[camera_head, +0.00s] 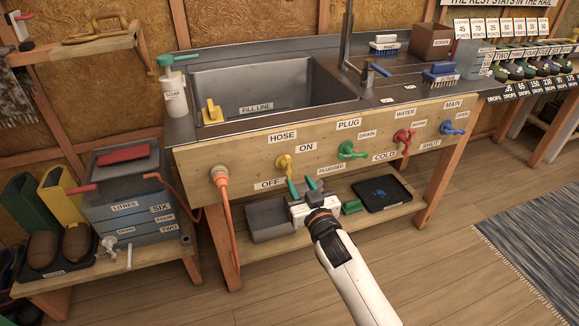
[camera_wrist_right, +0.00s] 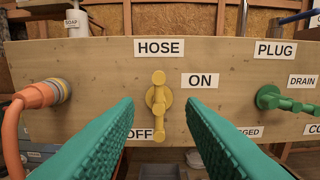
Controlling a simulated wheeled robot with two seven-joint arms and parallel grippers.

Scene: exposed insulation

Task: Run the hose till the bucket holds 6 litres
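The yellow hose tap (camera_head: 284,163) is on the wooden panel under the HOSE label, and it also shows in the right wrist view (camera_wrist_right: 158,97). Its handle stands vertical, its lower end beside OFF; ON is to its upper right. My right gripper (camera_head: 302,183) is open and empty, and its green fingers are either side of the tap in the right wrist view, apart from it. The orange hose (camera_head: 226,220) hangs from an outlet left of the tap. The grey container marked LITRES, SIX, FOUR, TWO (camera_head: 105,185) stands on the left bench; its water level cannot be told. My left gripper is out of view.
A green plug tap (camera_head: 350,151), red water tap (camera_head: 402,137) and blue main tap (camera_head: 453,128) are right along the panel. A grey bin (camera_head: 268,220) and black tray (camera_head: 382,194) sit on the shelf below. The floor at right is clear beside a rug (camera_head: 535,235).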

